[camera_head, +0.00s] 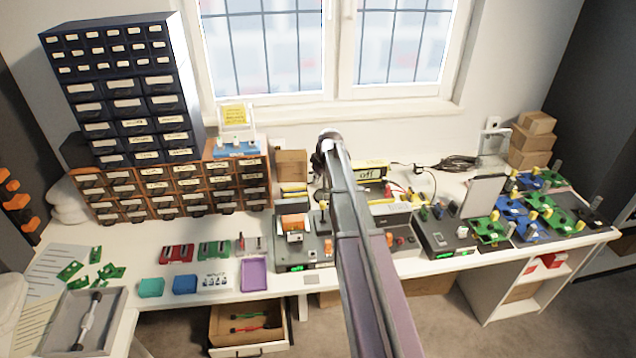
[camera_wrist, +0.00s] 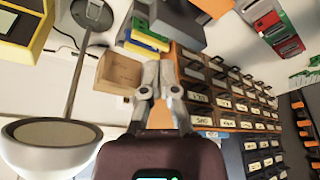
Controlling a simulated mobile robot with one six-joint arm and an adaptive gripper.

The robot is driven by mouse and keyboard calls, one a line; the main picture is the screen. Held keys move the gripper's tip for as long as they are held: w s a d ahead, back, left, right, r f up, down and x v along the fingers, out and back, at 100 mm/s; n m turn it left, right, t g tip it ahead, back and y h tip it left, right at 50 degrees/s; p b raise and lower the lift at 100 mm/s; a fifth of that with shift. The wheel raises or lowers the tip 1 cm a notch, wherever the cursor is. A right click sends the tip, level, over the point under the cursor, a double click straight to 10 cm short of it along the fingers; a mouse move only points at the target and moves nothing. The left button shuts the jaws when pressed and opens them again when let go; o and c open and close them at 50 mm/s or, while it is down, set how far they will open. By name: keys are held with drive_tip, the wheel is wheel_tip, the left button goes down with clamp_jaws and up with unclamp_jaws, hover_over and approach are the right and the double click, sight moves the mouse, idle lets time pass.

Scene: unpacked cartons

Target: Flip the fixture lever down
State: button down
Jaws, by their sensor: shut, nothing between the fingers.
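In the head view a grey test fixture (camera_head: 305,254) with an orange block and a green display stands at the middle of the bench. A thin dark upright part (camera_head: 323,214) at its back looks like the lever, but its position is hard to tell. A second grey fixture (camera_head: 440,243) with a raised grey lid stands right of my arm. In the wrist view my gripper (camera_wrist: 160,78) is shut and empty, its fingers in front of drawers and a cardboard box. No lever is clear there. My arm hides the gripper in the head view.
Drawer cabinets (camera_head: 125,95) stand at the left. A power supply (camera_head: 372,170) sits behind my arm. Green and blue boards (camera_head: 530,215) fill the right end. Coloured trays (camera_head: 254,274) line the front edge above an open drawer (camera_head: 247,326). A white lamp (camera_wrist: 45,150) is close in the wrist view.

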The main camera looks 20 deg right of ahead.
sight(323, 211)
drive_tip(key=shift+b+x, duration=4.2)
drive_tip(key=shift+x, duration=0.35)
drive_tip(key=shift+s+d+r, duration=0.1)
drive_tip(key=shift+s+d, duration=0.15)
drive_tip(key=shift+s, duration=0.4)
drive_tip(key=shift+s+d+f, duration=0.1)
drive_tip(key=shift+s+d, duration=0.1)
drive_tip(key=shift+s, duration=0.5)
drive_tip(key=shift+s+d+r, duration=0.1)
drive_tip(key=shift+s+d, duration=0.15)
drive_tip(key=shift+s, duration=0.4)
drive_tip(key=shift+s+d, duration=0.15)
drive_tip(key=shift+d, duration=0.05)
